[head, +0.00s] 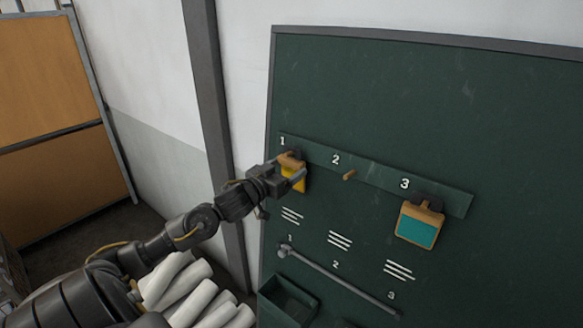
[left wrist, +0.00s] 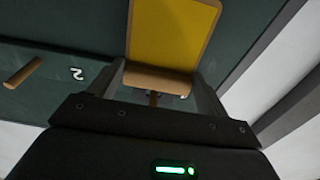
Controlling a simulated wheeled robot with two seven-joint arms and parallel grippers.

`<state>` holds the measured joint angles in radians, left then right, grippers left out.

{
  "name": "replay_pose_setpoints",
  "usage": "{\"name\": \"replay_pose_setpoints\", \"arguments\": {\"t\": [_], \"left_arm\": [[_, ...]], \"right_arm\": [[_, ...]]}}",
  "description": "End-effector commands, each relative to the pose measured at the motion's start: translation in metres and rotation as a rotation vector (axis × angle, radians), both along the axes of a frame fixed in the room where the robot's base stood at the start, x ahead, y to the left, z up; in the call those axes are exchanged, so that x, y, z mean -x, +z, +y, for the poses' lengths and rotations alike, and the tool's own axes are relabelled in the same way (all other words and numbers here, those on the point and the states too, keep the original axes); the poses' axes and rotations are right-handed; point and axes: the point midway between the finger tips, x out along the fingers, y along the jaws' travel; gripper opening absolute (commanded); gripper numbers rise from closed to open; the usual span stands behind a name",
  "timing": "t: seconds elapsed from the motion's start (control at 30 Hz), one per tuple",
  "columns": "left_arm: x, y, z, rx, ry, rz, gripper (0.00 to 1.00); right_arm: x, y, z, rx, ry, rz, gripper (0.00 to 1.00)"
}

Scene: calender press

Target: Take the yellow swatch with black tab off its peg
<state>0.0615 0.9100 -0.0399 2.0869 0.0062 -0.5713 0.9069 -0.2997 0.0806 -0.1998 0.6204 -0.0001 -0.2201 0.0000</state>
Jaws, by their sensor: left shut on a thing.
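The yellow swatch (head: 294,184) has a wooden bar along its top and hangs at peg position 1 on the dark green board. In the left wrist view the swatch (left wrist: 172,35) appears upside down, with its wooden bar (left wrist: 157,77) between the two fingers. My left gripper (head: 292,178) is in front of position 1 and shut on the swatch at its top bar. The black tab is mostly hidden by the gripper. I cannot tell whether the swatch still sits on its peg. My right gripper is not in view.
Peg 2 (head: 349,175) is bare and sticks out of the rail. A teal swatch (head: 418,231) with a dark tab hangs at position 3. A grey rod (head: 340,280) slants across the board below. A dark green bin (head: 287,302) and white rolls (head: 185,290) are lower down.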

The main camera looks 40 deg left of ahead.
Motion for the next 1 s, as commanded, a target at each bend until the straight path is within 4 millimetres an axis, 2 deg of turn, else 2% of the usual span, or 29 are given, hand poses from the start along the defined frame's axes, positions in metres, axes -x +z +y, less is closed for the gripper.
{"name": "replay_pose_setpoints", "arguments": {"t": [0.23,0.43,0.77,1.0], "left_arm": [[0.0,0.001,0.0,0.0,0.0,-0.001,0.55],[0.002,0.004,0.0,-0.001,-0.001,-0.001,0.55],[0.051,0.002,-0.001,-0.001,-0.002,0.003,0.55],[0.102,0.002,-0.003,0.001,-0.001,0.006,0.55]], "right_arm": [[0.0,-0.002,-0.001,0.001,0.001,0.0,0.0],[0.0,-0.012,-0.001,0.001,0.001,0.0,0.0],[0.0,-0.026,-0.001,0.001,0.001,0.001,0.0],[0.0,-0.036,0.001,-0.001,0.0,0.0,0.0]]}}
